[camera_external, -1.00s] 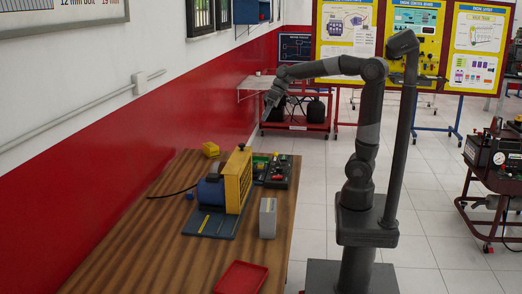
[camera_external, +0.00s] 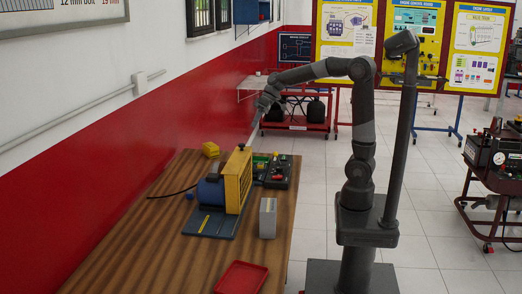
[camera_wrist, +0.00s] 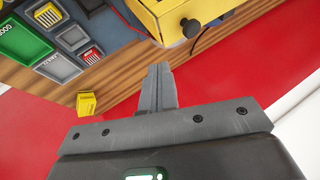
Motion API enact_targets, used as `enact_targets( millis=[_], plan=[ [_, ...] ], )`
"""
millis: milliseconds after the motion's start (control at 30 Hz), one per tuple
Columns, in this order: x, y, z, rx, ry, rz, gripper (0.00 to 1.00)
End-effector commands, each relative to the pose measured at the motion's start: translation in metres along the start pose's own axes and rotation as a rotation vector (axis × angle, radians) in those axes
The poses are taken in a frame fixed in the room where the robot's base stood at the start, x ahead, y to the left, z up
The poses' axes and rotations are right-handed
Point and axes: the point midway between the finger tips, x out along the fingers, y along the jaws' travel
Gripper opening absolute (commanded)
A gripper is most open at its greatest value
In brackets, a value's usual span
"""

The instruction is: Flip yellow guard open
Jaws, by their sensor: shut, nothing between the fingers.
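The yellow guard (camera_external: 238,181) stands upright on the blue motor unit (camera_external: 210,192) on the wooden table. A dark knob (camera_external: 242,147) is at its top edge. In the wrist view part of the yellow guard (camera_wrist: 182,16) shows at the top, with the black knob (camera_wrist: 190,27) on its near face. My gripper (camera_external: 251,141) is above and beside the top of the guard, close to the knob in the external view. In the wrist view its fingers (camera_wrist: 160,72) are shut together and empty, with a visible gap to the knob.
A tray of sorted parts (camera_external: 272,170) lies behind the guard. A yellow block (camera_external: 211,149) sits at the back left, a grey box (camera_external: 268,218) at the right, and a red tray (camera_external: 241,277) in front. The red wall (camera_external: 90,200) borders the table's left side.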

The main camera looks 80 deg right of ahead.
Motion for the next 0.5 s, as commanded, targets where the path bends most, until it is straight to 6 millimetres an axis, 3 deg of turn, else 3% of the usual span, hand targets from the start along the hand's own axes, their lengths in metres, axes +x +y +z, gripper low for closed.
enact_targets(
  millis=[267, 500],
  plan=[
    [0.061, -0.001, 0.001, 0.001, -0.005, -0.002, 0.0],
    [0.078, -0.028, 0.003, -0.002, -0.002, -0.001, 0.0]
  ],
)
